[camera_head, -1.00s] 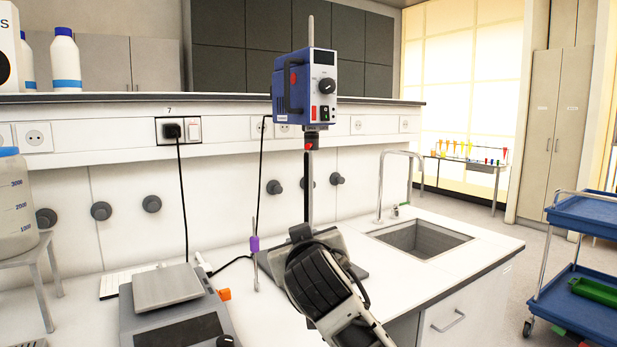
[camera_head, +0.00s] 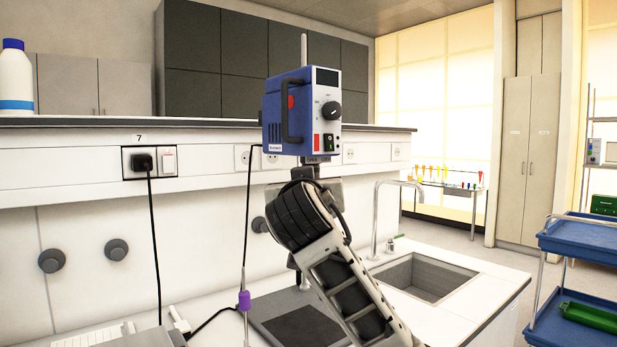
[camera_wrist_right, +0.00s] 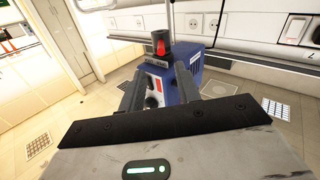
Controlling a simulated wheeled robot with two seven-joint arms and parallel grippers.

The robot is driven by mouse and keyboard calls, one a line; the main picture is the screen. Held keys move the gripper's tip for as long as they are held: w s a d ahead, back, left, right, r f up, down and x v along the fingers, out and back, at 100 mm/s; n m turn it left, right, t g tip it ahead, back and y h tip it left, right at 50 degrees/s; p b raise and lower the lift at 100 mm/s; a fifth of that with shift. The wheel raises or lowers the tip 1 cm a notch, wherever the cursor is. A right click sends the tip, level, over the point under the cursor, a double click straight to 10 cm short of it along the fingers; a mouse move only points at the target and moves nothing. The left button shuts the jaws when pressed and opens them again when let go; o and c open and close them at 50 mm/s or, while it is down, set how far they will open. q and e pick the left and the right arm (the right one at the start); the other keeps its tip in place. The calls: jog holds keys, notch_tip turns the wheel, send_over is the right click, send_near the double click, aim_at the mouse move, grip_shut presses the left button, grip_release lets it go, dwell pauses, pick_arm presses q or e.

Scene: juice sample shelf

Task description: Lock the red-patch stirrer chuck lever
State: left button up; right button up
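The blue stirrer motor (camera_head: 302,110) stands on its upright pole, with a knob and a red patch on its front. In the right wrist view the motor (camera_wrist_right: 197,68) appears upside down. There the dark chuck with its red patch (camera_wrist_right: 161,43) shows between and beyond my fingers. My right gripper (camera_wrist_right: 160,78) is open and empty, its two fingers on either side of the chuck's line, apparently short of it. In the head view my right arm rises in front of the pole and hides the chuck. My left gripper is not in view.
A purple-handled probe (camera_head: 244,300) stands left of the stirrer base plate (camera_head: 300,328). A sink (camera_head: 425,277) with a tap (camera_head: 376,215) lies to the right. A wall ledge (camera_head: 80,122) runs behind the motor. Black cables hang to the left.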

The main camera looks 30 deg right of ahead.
jog(key=p+x, duration=0.3)
jog(key=x, duration=0.8)
jog(key=shift+w+d, duration=0.1)
jog(key=shift+w, duration=0.3)
jog(key=shift+f, duration=0.1)
grip_shut()
